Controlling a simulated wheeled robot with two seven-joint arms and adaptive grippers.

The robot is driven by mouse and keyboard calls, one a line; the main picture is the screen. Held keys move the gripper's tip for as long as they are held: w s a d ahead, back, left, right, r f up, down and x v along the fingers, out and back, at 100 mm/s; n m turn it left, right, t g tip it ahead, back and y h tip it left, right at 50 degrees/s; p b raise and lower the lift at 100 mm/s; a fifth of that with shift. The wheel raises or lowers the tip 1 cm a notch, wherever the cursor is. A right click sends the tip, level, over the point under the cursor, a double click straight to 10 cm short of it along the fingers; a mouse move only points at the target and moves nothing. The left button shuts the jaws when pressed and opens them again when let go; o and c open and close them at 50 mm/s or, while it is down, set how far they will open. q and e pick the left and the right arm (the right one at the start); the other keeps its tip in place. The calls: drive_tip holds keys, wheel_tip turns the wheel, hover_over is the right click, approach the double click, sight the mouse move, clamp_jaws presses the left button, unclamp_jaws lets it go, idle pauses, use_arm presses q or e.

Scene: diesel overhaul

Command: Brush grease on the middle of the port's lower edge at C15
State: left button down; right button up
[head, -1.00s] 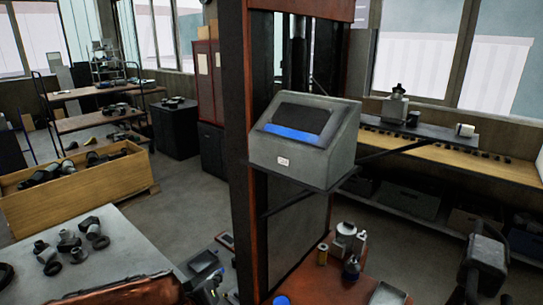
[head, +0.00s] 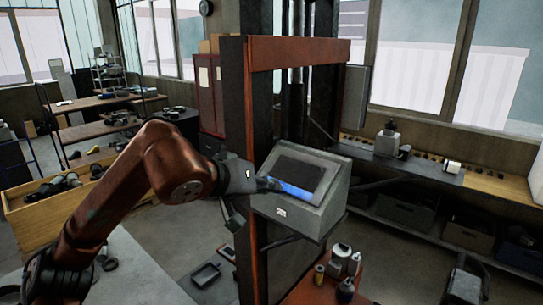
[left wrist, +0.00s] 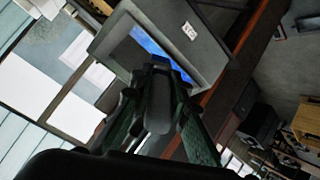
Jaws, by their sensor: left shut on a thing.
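My left arm reaches in from the left in the head view. Its gripper (head: 268,184) is in front of the screen of a grey sloped console (head: 312,215), overlapping the screen's left part. I cannot tell if it touches. In the left wrist view, the gripper (left wrist: 160,110) is shut around a dark, rounded thing (left wrist: 158,112), too dark to identify as a brush. The console (left wrist: 205,55) with its blue-lit screen (left wrist: 147,42) lies just beyond the fingertips. My right gripper is not in view.
A red press frame (head: 300,52) stands behind the console. Several bottles (head: 341,258) stand on a red surface (head: 318,289) below it. A wooden bin of dark parts (head: 20,212) is at left. A long bench (head: 490,182) runs along the right wall.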

sight(283, 189)
use_arm(q)
wheel_tip(283, 189, up, 4)
drive_tip(key=s+d+m, duration=0.1)
drive_tip(key=d, duration=0.1)
drive_tip(key=shift+h, duration=0.4)
drive_tip(key=w+f+b, duration=0.1)
drive_tip(key=d+f, duration=0.1)
drive_tip(key=f, duration=0.1)
drive_tip(key=w+f+b, duration=0.1)
drive_tip(key=shift+w+d+f+b, duration=0.3)
drive_tip(key=shift+w+f+b, duration=0.05)
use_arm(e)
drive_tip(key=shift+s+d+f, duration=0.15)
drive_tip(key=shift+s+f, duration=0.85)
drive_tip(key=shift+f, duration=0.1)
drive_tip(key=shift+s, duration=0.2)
use_arm(q)
drive_tip(key=shift+w+d+f, duration=0.2)
drive_tip(key=shift+w+f, duration=0.1)
drive_tip(key=shift+f, duration=0.25)
